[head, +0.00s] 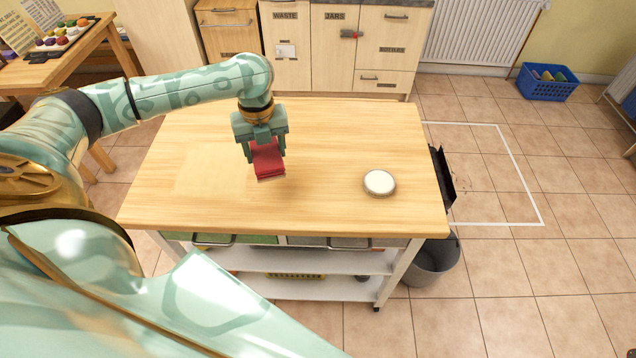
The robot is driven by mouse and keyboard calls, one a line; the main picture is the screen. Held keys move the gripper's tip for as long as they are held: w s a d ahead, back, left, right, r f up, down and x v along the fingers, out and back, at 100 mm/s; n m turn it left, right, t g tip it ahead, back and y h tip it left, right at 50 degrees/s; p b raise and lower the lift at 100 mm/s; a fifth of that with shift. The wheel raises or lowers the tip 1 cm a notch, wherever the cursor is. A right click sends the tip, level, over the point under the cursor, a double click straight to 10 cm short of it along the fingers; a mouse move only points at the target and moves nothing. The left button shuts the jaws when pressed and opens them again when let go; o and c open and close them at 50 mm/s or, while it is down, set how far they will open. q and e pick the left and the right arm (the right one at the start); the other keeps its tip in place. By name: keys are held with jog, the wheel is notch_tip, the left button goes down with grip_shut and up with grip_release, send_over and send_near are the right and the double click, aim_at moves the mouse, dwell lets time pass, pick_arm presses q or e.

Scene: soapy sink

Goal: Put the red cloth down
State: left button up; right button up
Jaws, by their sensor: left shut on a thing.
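The red cloth (268,161) is a small folded red piece with a pale lower edge. My left gripper (264,151) is shut on it, pointing down over the middle of the wooden worktop (200,150). I cannot tell whether the cloth touches the worktop or hangs just above it. My right gripper is not in view.
A round white-topped dish (379,183) stands on the worktop to the right of the cloth. The worktop is otherwise bare. A grey bucket (432,264) stands on the floor at its right, below a black dustpan-like thing (441,177) at the edge. Cabinets (300,70) stand behind.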

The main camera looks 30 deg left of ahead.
pick_arm(q)
jog(key=a+m, duration=0.1)
jog(key=a+r+m, duration=0.1)
jog(key=shift+w+r+m, duration=0.15)
jog(key=shift+w+m, duration=0.25)
jog(key=shift+w+a+m, duration=0.1)
jog(key=shift+m, duration=0.2)
jog(key=w+d+f+b, duration=0.1)
jog(key=w+d+f, duration=0.25)
jog(key=d, duration=0.45)
jog(key=b, duration=0.2)
send_over(318, 193)
jog(key=f, duration=0.5)
jog(key=shift+s+a+f, duration=0.1)
jog(key=shift+a+f, duration=0.15)
jog(key=shift+f, duration=0.1)
jog(key=f, duration=0.1)
jog(key=f+b, duration=0.1)
jog(key=f, duration=0.1)
jog(key=shift+d+f+b, duration=0.25)
jog(key=shift+f+b, duration=0.1)
jog(key=shift+f, duration=0.05)
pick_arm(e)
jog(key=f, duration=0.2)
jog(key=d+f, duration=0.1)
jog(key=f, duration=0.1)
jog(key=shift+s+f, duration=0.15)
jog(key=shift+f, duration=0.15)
pick_arm(q)
jog(key=shift+r, duration=0.1)
